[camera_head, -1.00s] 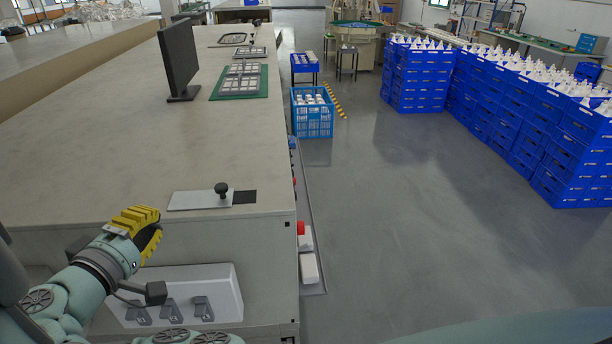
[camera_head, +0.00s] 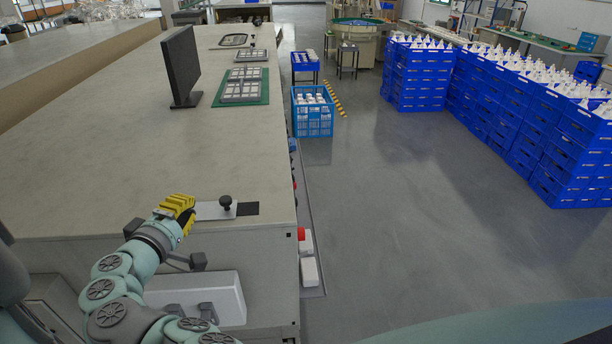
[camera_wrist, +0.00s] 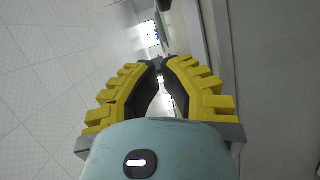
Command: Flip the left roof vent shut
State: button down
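A light metal plate (camera_head: 209,212) with an upright black knob (camera_head: 226,203) lies on the bench top near its front edge. A dark square (camera_head: 248,209) adjoins its right end. I cannot tell whether this is the left roof vent; no part is clearly marked as one. My gripper (camera_head: 187,207), with yellow ribbed fingers, is at the front edge of the bench, just left of the knob, and hides the plate's left end. In the wrist view its fingertips (camera_wrist: 158,65) come together with nothing seen between them.
A white box with grey hooked parts (camera_head: 205,297) is on the bench's front face, below my arm. A black monitor (camera_head: 181,66) and a green mat (camera_head: 228,99) are farther back on the bench. Blue crates (camera_head: 313,121) stand on the floor at right, where the aisle is clear.

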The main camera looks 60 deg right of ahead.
aim_at(213, 216)
jog(key=shift+d, duration=0.55)
jog(key=d, duration=0.1)
jog(key=d+p, duration=0.1)
jog(key=s+d+p, duration=0.1)
jog(key=shift+f, duration=0.25)
jog(key=shift+s+d+f+p, duration=0.1)
jog(key=shift+d+f+p, duration=0.1)
jog(key=shift+d+p, duration=0.15)
jog(key=shift+s, duration=0.1)
jog(key=s+d, duration=0.2)
jog(key=s+d+b, duration=0.1)
jog(key=s+d, duration=0.1)
jog(key=s, duration=0.1)
jog(key=shift+d, duration=0.1)
jog(key=shift+w, duration=0.1)
